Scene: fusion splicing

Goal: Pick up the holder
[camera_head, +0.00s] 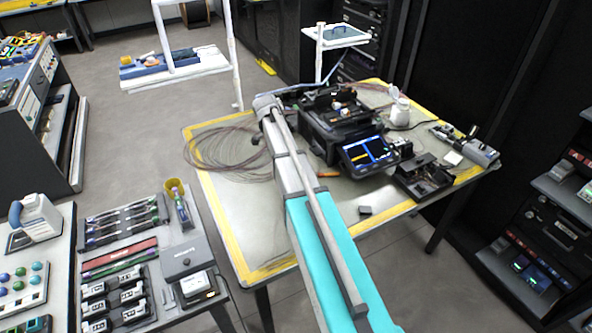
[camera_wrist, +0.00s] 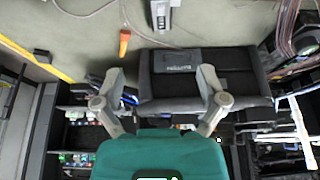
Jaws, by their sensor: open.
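My gripper (camera_wrist: 161,73) is open in the wrist view, its two fingers wide apart with nothing between their tips. Beyond the tips is a flat black case (camera_wrist: 181,59) with a pale label; I cannot tell how far away it is. A light grey clamp-like piece (camera_wrist: 162,14), perhaps the holder, lies on the pale surface at the top edge, partly cut off. In the head view my arm reaches over the yellow-edged worktable (camera_head: 231,240), and its end hides the gripper. No thing there is clearly the holder.
The black fusion splicer (camera_head: 337,122) with a lit screen stands on the worktable. An open black box (camera_head: 424,177) and a white bottle (camera_head: 400,111) are near it. Loose fibre coils (camera_head: 225,150) lie left. An orange piece (camera_wrist: 124,43) shows in the wrist view.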

